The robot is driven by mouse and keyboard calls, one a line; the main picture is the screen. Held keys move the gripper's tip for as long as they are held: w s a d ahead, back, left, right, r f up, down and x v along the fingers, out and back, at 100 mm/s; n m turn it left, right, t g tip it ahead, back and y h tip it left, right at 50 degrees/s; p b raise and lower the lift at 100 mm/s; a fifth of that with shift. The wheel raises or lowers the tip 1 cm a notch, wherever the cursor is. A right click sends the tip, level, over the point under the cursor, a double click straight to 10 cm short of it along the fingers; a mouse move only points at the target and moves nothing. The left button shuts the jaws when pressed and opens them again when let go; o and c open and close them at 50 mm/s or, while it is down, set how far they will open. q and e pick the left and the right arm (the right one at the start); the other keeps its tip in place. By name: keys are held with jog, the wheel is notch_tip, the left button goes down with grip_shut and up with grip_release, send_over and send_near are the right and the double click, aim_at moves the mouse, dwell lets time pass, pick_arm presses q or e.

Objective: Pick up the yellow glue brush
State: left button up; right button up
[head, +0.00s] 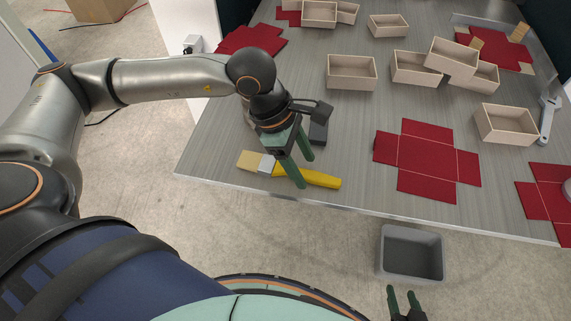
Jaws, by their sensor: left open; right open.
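The yellow glue brush (318,179) lies flat near the front edge of the grey table, with its pale bristles pointing left and its yellow handle pointing right. My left gripper (305,173) has green fingers that point down over the brush handle, near the metal collar. Its fingers are apart, and one finger covers part of the handle. I cannot tell whether they touch the brush. My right gripper (403,292) is at the bottom of the view, open and empty, in front of the table below the grey bin (410,254).
The table (355,125) holds red cross-shaped box blanks (427,161) and several open wooden boxes (352,72). A small dark block (318,132) stands just behind my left gripper. A wrench-like tool (548,119) lies at the right. The table is bare between brush and nearest blank.

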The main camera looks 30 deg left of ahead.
pick_arm(q)
jog(key=shift+d+f, duration=0.2)
jog(key=shift+f, duration=0.4)
grip_shut()
